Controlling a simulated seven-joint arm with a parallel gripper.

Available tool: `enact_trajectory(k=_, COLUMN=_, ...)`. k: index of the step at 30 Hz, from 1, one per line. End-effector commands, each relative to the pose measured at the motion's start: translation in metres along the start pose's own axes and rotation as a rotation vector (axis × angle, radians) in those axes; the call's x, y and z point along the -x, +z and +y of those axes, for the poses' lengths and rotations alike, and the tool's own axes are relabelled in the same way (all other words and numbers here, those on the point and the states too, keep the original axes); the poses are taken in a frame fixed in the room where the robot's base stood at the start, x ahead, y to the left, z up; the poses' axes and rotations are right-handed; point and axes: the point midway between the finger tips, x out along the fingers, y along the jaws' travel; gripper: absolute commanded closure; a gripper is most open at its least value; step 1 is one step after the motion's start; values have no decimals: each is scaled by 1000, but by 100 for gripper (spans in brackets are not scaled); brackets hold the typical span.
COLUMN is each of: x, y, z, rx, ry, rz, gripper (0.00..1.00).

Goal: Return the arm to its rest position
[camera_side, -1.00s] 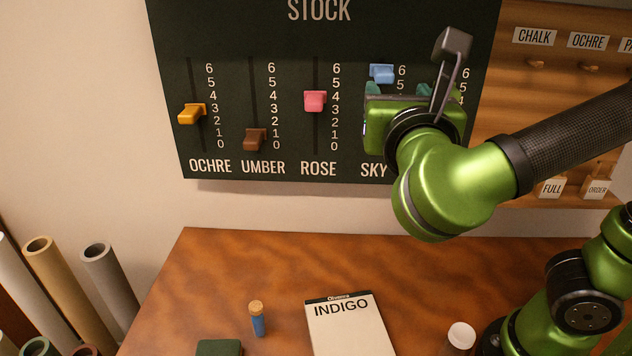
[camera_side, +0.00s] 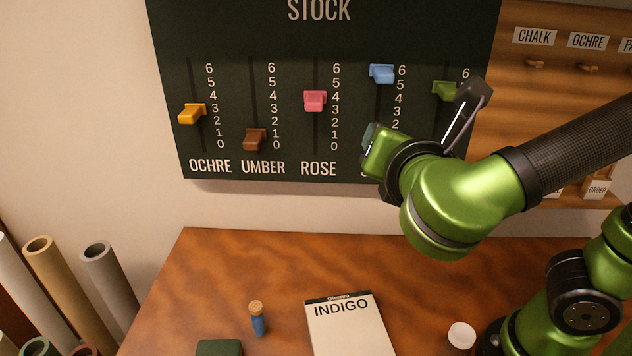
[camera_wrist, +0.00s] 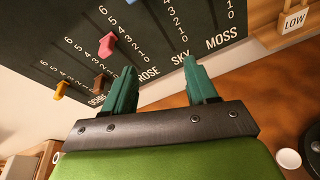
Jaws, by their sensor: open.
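My green arm reaches in from the right in the side view. My gripper (camera_side: 369,135) is in front of the lower right of the dark stock board (camera_side: 228,90), covering the Sky label. In the wrist view its two teal fingers (camera_wrist: 163,90) stand apart with nothing between them. The board's sliders show in the side view: ochre (camera_side: 192,114) near 3, umber (camera_side: 255,139) near 0, rose (camera_side: 315,101) near 4, and sky blue (camera_side: 381,73) near 6. A green slider (camera_side: 444,90) is high on the rightmost track, partly behind my wrist.
The wooden table (camera_side: 230,270) below holds an Indigo pad (camera_side: 350,325), a corked blue vial (camera_side: 257,320), a dark green block (camera_side: 219,347) and a white-topped jar (camera_side: 461,336). A wooden hook board (camera_side: 560,100) is at right. Rolled tubes (camera_side: 50,270) stand at left.

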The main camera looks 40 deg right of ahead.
Motion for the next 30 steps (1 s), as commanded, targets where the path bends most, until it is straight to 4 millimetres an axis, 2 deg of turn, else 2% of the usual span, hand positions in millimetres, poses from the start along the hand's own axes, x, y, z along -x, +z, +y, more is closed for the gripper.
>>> enact_trajectory(k=3, x=-26, y=-25, z=-35, rx=-264, ry=-163, rz=170, gripper=43)
enact_trajectory(k=5, x=-34, y=-39, z=-52, rx=-419, ry=-260, rz=251, gripper=43)
enact_trajectory(k=9, x=-42, y=-68, z=-83, rx=-846, ry=-517, rz=412, gripper=43)
enact_trajectory(k=12, x=-42, y=-83, z=-95, rx=-1197, ry=-718, rz=502, gripper=43)
enact_trajectory(k=15, x=-42, y=-91, z=-96, rx=-1572, ry=-920, rz=570, gripper=43)
enact_trajectory(k=18, x=-44, y=-87, z=-92, rx=-1924, ry=-1094, rz=618, gripper=43)
enact_trajectory(k=22, x=-51, y=-73, z=-89, rx=-2265, ry=-1246, rz=660, gripper=43)
enact_trajectory(k=25, x=-57, y=-59, z=-95, rx=-2406, ry=-1289, rz=673, gripper=43)
enact_trajectory(k=30, x=-61, y=-52, z=-99, rx=-2442, ry=-1271, rz=661, gripper=43)
